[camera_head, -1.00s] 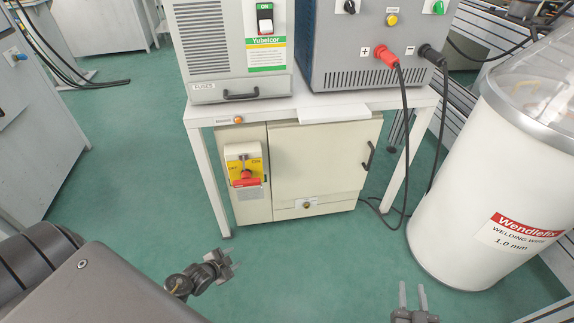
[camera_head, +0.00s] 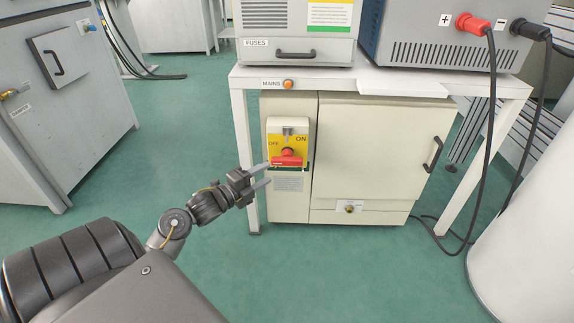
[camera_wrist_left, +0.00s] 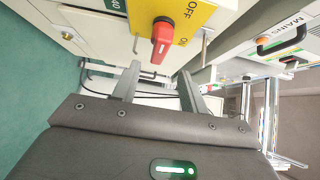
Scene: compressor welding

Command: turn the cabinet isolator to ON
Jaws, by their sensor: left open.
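The cabinet isolator has a red handle (camera_head: 287,161) on a yellow plate marked OFF at left and ON at right, on the cream cabinet's (camera_head: 380,150) front left. The handle lies roughly level across the plate. In the left wrist view the handle (camera_wrist_left: 162,38) shows near the top middle, with OFF and ON beside it. My left gripper (camera_head: 264,174) is open and empty, just lower left of the handle in the head view. In the wrist view its fingers (camera_wrist_left: 158,76) are spread below the handle, apart from it. My right gripper is out of view.
A white table frame (camera_head: 243,140) stands around the cabinet; its left leg is close to my left gripper. An orange MAINS lamp (camera_head: 288,84) sits above. Dark cables (camera_head: 489,130) hang at the right beside the white drum (camera_head: 525,250). Green floor is clear at left.

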